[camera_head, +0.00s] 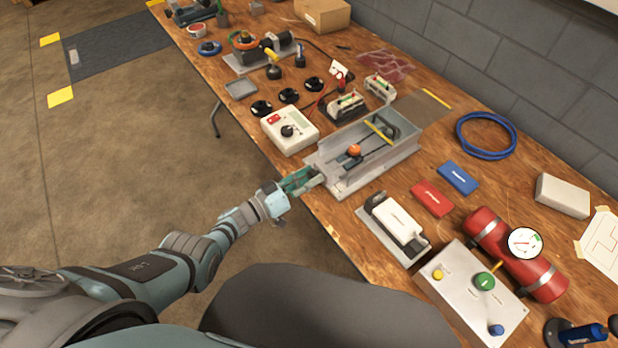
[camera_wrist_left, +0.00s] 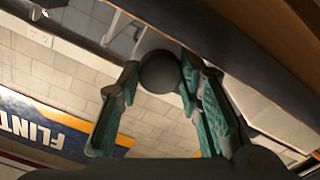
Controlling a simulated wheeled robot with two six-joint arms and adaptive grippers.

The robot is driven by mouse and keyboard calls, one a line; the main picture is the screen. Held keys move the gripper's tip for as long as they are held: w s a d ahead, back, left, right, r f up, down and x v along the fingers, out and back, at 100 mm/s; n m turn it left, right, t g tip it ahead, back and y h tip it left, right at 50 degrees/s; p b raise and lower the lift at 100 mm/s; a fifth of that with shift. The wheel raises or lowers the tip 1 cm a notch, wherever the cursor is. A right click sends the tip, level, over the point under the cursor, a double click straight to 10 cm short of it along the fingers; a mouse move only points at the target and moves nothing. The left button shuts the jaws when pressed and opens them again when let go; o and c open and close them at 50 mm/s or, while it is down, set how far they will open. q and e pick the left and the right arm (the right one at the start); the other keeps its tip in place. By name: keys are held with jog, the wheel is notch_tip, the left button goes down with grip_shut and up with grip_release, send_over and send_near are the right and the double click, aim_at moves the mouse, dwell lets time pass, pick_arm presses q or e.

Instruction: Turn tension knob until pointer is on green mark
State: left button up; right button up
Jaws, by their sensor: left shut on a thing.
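My left gripper (camera_head: 314,179) is at the near left end of a grey metal channel (camera_head: 340,187) on the bench. In the left wrist view, its green fingers (camera_wrist_left: 160,78) are shut on a dark round knob (camera_wrist_left: 160,72), one finger on each side. In the head view the fingers hide this knob. Inside the channel are an orange round part (camera_head: 354,150), a dark block and a yellow strip (camera_head: 379,132). I cannot make out a pointer or a green mark on the channel. My right gripper is not in view.
A white box with a dial (camera_head: 289,131) stands close behind my gripper. A white-handled device (camera_head: 397,220), red and blue blocks and a red cylinder with a gauge (camera_head: 525,243) lie to the right. Open floor (camera_head: 140,160) is left of the bench.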

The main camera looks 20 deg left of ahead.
pick_arm(q)
jog(key=o, duration=1.1)
jog(key=shift+o, duration=0.2)
notch_tip(320, 180, up, 10)
